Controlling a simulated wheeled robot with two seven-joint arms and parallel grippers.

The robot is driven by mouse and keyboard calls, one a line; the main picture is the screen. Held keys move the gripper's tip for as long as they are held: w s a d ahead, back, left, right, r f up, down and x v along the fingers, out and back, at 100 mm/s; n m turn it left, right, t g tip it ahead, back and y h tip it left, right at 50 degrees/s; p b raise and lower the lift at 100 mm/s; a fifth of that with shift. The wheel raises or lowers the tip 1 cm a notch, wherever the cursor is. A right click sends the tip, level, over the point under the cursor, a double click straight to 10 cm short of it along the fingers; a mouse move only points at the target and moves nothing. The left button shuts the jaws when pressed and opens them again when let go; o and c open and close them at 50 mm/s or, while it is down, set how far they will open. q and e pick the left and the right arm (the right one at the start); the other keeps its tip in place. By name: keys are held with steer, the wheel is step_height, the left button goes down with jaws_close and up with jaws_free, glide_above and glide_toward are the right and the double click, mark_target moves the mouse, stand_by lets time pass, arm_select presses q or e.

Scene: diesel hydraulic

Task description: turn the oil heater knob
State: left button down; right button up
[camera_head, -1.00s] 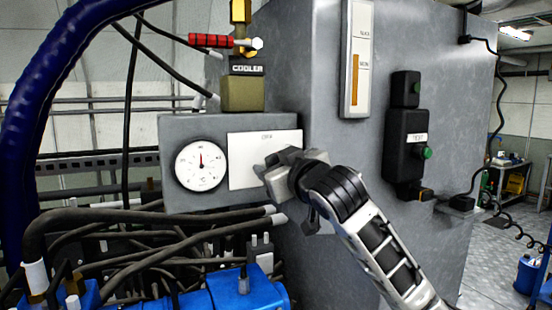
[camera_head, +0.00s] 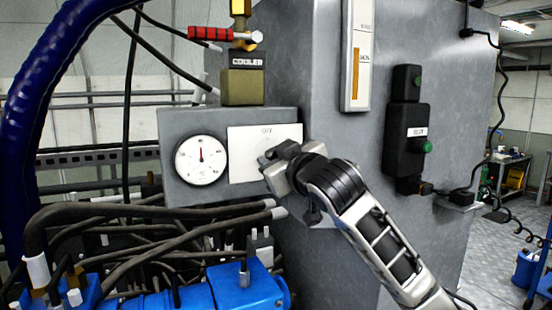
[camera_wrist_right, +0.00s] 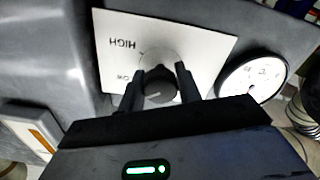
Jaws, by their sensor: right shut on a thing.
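The oil heater knob (camera_wrist_right: 160,86) is a dark round knob on a white label plate (camera_head: 252,150). The plate is on the front of a grey box and shows "HIGH" in the right wrist view (camera_wrist_right: 117,43). My right gripper (camera_wrist_right: 158,88) is shut on the knob, with one dark finger on each side of it. In the head view my right gripper (camera_head: 280,162) covers the knob and the lower right of the plate. My left gripper is not in view.
A round white gauge (camera_head: 201,160) sits left of the plate. A red-handled valve (camera_head: 212,34) and the COOLER block (camera_head: 243,85) are above. A black switch box (camera_head: 406,140) is on the tank's right face. Black hoses (camera_head: 150,215) run below.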

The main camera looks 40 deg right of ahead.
steer(key=n, duration=0.6)
steer(key=shift+d, duration=0.1)
steer(key=n, duration=0.4)
steer(key=shift+n, duration=0.4)
stand_by(0.3)
steer(key=o, duration=1)
steer(key=shift+s, duration=0.1)
steer(key=shift+s+b, duration=0.2)
steer(key=shift+b, duration=0.1)
arm_select(q)
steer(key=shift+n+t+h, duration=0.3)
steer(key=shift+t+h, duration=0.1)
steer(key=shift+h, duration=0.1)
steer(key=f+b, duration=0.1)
steer(key=b, duration=0.2)
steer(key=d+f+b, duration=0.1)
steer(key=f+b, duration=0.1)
steer(key=b, duration=0.2)
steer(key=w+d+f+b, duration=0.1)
steer(key=b, duration=0.3)
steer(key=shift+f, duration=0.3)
arm_select(e)
steer(key=v, duration=1.5)
steer(key=shift+s, duration=0.2)
